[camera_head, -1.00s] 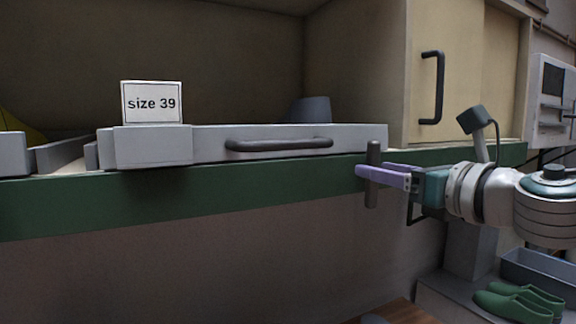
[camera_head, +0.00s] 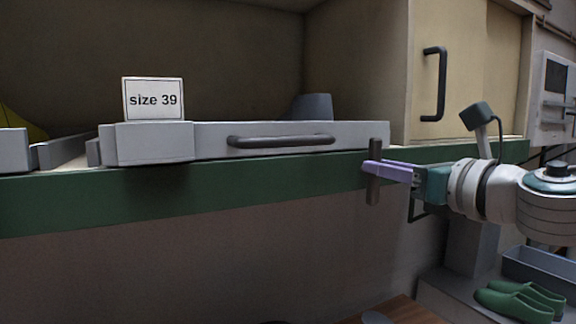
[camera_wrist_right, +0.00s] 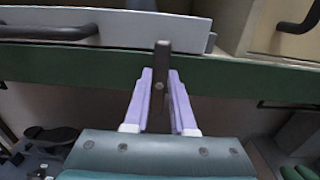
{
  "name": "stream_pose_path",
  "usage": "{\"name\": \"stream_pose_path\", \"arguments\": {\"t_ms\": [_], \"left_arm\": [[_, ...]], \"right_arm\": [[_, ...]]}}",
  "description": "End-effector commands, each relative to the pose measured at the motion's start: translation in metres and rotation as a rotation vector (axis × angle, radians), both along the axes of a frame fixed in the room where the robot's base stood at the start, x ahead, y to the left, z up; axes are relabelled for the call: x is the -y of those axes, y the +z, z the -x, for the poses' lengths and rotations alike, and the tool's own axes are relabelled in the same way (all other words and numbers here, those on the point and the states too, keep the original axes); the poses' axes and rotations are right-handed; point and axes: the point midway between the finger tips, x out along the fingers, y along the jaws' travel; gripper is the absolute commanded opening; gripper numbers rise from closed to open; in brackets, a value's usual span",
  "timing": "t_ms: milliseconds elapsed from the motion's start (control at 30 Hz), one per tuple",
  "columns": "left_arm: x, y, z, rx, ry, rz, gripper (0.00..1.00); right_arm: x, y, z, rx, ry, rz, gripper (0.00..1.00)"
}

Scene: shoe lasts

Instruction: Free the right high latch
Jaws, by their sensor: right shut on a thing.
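The right high latch is a dark upright bar (camera_head: 374,186) in front of the green shelf edge, at the right end of the grey drawer front (camera_head: 262,142). My right gripper (camera_head: 374,168) is shut on this bar, with its lilac fingers on either side. The right wrist view also shows the latch bar (camera_wrist_right: 161,75) upright between the fingertips (camera_wrist_right: 160,82). Its top overlaps the drawer front in that view. My left gripper is not in view.
The drawer front has a dark handle (camera_head: 282,141) and a "size 39" sign (camera_head: 153,99) above it. A cupboard door with a black handle (camera_head: 433,84) is at the right. Green shoes (camera_head: 519,301) and a grey bin (camera_head: 543,269) are low at the right.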

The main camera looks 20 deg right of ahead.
Motion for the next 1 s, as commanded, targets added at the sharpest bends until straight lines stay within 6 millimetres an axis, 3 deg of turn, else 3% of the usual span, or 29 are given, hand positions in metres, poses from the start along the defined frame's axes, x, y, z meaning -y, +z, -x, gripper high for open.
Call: {"name": "stream_pose_path", "arguments": {"t_ms": [367, 1000], "left_arm": [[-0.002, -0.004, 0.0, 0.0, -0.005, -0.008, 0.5], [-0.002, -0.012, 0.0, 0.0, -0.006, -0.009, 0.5]], "right_arm": [[0.002, -0.001, 0.0, -0.009, -0.001, -0.145, 0.0], [0.008, -0.003, -0.001, -0.055, -0.002, -0.734, 0.0]]}}
